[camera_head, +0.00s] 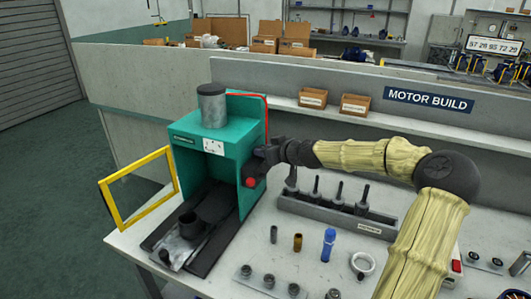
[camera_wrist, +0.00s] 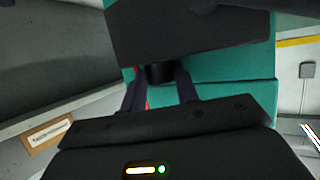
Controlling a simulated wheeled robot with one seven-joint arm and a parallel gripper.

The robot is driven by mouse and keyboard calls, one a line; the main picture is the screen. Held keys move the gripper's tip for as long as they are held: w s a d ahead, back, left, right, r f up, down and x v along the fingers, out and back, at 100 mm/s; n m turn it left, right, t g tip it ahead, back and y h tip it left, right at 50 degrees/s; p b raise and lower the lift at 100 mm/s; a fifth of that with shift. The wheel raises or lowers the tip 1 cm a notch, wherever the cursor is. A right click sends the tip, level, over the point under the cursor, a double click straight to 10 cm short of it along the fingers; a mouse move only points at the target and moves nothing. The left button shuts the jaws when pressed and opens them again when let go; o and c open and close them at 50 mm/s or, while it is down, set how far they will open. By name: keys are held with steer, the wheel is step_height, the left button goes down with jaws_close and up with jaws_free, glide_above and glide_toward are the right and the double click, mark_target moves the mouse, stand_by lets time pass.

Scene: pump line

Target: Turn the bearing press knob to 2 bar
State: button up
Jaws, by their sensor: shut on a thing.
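The bearing press (camera_head: 230,162) is a green housing with a grey cylinder on top and a small white gauge panel (camera_head: 214,147) on its front. Its gauge reading is too small to make out. My gripper (camera_head: 258,160) is at the right side of the press. In the wrist view, the dark round knob (camera_wrist: 160,73) sits between my two fingers (camera_wrist: 161,88), against the green housing. My gripper is shut on it. In the head view the knob is hidden by my gripper, and I cannot tell its setting.
The yellow-framed guard (camera_head: 140,190) of the press stands open to the left. A grey rack (camera_head: 335,212) with upright dark tools stands right of the press, under my arm. Loose small parts lie on the bench's front.

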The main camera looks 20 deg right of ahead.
steer(key=o, duration=1)
steer(key=shift+s, duration=0.1)
steer(key=shift+r+n+y+p, duration=0.1)
steer(key=shift+n+y+p, duration=0.25)
steer(key=shift+p, duration=0.25)
